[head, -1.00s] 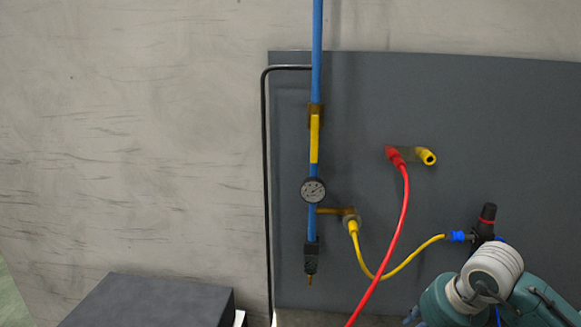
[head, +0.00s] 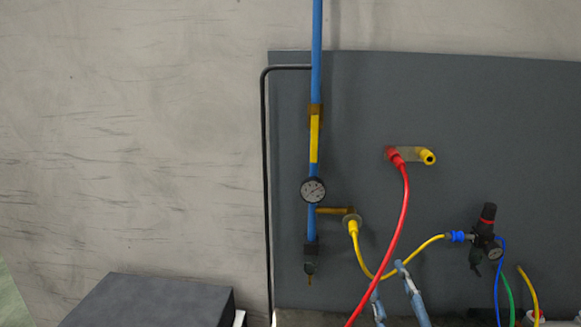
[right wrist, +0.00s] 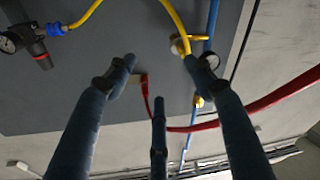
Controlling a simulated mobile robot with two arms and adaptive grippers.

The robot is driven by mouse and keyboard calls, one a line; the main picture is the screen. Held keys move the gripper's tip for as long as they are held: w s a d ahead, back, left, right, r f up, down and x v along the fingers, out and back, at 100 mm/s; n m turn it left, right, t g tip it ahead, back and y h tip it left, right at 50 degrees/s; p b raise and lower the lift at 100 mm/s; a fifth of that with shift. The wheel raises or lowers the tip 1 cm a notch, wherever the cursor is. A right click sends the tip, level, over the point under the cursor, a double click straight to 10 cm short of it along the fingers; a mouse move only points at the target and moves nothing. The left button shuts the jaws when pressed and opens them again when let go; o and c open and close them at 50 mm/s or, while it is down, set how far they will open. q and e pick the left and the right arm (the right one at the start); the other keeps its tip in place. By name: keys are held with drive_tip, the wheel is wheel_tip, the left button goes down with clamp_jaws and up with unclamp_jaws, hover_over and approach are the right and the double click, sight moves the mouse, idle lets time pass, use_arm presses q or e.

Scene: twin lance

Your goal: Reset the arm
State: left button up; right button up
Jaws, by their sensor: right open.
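My right gripper (head: 388,283) is low in the head view, in front of the grey panel's lower part, with its blue-grey fingers pointing up. In the right wrist view my right gripper (right wrist: 158,85) shows its fingers spread apart with nothing between them. The red hose (head: 403,220) runs down from its fitting on the panel and passes close by the fingers in the head view; I cannot tell whether they touch. The yellow hose (head: 408,262) crosses near the fingertips in the picture. My left gripper is not in view.
A blue pipe (head: 316,60) with a gauge (head: 313,190) runs down the panel (head: 450,110). A black regulator (head: 487,222) with blue, green and yellow hoses is at right. A dark box (head: 150,302) stands at lower left. The wall at left is clear.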

drive_tip(key=s+d+f+m+g+h, duration=0.15)
drive_tip(key=s+f+g, duration=0.25)
drive_tip(key=f, duration=0.5)
drive_tip(key=s+d+f+m+g+h, duration=0.1)
drive_tip(key=s+d+f+m+g, duration=0.25)
drive_tip(key=f, duration=0.55)
drive_tip(key=s+a+f+n+g+y, duration=0.1)
drive_tip(key=s+a+f+g, duration=0.25)
drive_tip(key=s+f, duration=0.45)
drive_tip(key=s+a+f+g+y, duration=0.15)
drive_tip(key=s+f+g, duration=0.3)
drive_tip(key=s, duration=0.85)
wheel_tip(320, 180, down, 38)
drive_tip(key=s+f+g+b, duration=0.1)
drive_tip(key=g+b, duration=0.1)
drive_tip(key=b, duration=1)
drive_tip(key=s+d+f+b, duration=0.1)
drive_tip(key=s+f+b, duration=0.4)
drive_tip(key=s+f, duration=0.3)
drive_tip(key=s+d+f+g+b, duration=0.1)
drive_tip(key=s+f+b, duration=0.4)
drive_tip(key=f, duration=1.2)
drive_tip(key=s+d, duration=0.1)
drive_tip(key=s, duration=0.3)
drive_tip(key=shift+s+f+n, duration=0.2)
drive_tip(key=shift+s+n, duration=0.05)
drive_tip(key=shift+n, duration=0.15)
